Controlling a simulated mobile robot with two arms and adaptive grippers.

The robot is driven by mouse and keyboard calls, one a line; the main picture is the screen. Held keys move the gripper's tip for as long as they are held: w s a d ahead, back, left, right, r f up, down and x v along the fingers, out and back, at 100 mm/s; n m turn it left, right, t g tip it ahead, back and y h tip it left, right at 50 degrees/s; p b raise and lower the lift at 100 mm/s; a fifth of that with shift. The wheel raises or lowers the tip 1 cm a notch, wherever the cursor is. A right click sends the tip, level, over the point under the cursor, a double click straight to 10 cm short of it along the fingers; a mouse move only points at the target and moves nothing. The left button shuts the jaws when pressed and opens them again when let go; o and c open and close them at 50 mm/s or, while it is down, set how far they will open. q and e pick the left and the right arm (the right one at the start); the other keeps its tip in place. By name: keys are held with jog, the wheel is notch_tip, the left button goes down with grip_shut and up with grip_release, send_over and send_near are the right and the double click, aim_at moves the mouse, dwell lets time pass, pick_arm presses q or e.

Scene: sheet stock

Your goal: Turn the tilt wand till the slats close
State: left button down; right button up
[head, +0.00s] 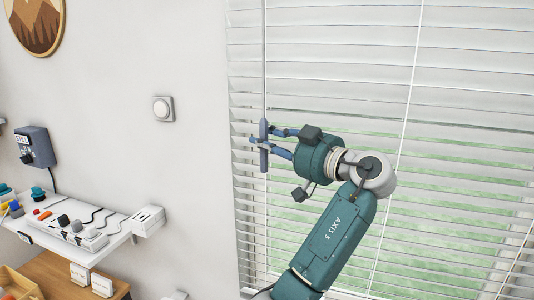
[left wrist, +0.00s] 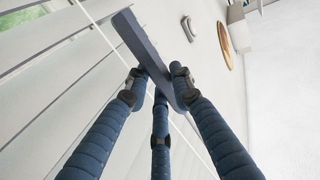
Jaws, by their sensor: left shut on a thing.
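The tilt wand (head: 264,60) hangs straight down in front of the left side of the window blind, with a thicker blue-grey grip at its lower end. My left gripper (head: 263,138) is shut on this grip, its blue fingers reaching in from the right. In the left wrist view the grip (left wrist: 141,42) runs slantwise between the ribbed fingers (left wrist: 160,82). The blind's slats (head: 330,110) are tilted partly open; green shows through the gaps in the lower part. The upper slats look lighter, with little seen between them. My right gripper is not in view.
A white shelf (head: 118,243) with a power strip and small items juts from the wall at lower left. Pale lift cords (head: 408,105) hang across the blind.

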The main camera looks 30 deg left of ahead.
pick_arm(q)
jog(key=shift+a+n+g+b, duration=0.1)
jog(key=shift+n+g+b, duration=0.15)
jog(key=shift+n+g, duration=0.8)
jog(key=shift+n+g+b, duration=0.25)
jog(key=shift+n+g, duration=0.3)
jog(key=shift+g, duration=0.9)
jog(key=shift+n+g, duration=0.3)
jog(key=shift+g, duration=0.2)
jog(key=c, duration=1.8)
grip_release()
jog(key=o, duration=0.3)
jog(key=shift+a, duration=0.15)
jog(key=shift+o, duration=0.2)
jog(key=shift+a+f, duration=0.1)
jog(key=shift+a, duration=0.05)
jog(key=w+d, duration=0.1)
jog(key=d, duration=1.1)
jog(key=shift+w, duration=0.2)
